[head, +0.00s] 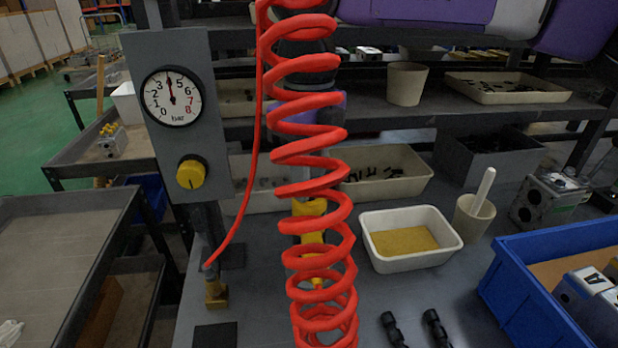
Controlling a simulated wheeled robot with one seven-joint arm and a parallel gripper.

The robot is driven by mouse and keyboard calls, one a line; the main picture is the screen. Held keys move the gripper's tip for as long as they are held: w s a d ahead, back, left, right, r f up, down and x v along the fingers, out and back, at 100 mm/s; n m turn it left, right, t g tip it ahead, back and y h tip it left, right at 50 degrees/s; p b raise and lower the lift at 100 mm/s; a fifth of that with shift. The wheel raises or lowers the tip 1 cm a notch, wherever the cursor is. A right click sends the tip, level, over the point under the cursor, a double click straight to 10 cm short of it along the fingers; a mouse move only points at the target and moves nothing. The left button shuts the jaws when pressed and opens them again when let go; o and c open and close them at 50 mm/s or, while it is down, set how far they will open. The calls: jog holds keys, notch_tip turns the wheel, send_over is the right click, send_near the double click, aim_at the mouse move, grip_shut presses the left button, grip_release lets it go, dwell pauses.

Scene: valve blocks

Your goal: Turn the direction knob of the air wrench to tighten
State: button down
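The air wrench (313,241) shows only as yellow and dark parts behind the red coiled hose (318,182). It is low in the middle of the head view, over the grey workbench. The hose hides most of it, and I cannot make out its direction knob or how that is set. My arm comes in from the top right and runs down behind the hose. My gripper is mostly hidden there, above or at the wrench. I cannot tell whether its fingers touch the wrench or are open.
A grey panel (182,60) at left carries a pressure gauge (172,96) and a yellow knob (189,174). Right of the hose stand a white tray of yellow grains (410,238), a beige cup (472,217) and a blue crate (520,290). Two black parts (392,328) lie in front.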

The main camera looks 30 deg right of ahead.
dwell(0.3)
jog(key=c, duration=1.2)
grip_release()
jog(key=shift+r, duration=0.15)
notch_tip(320, 180, up, 8)
jog(key=shift+f+p, duration=0.2)
jog(key=shift+p, duration=0.3)
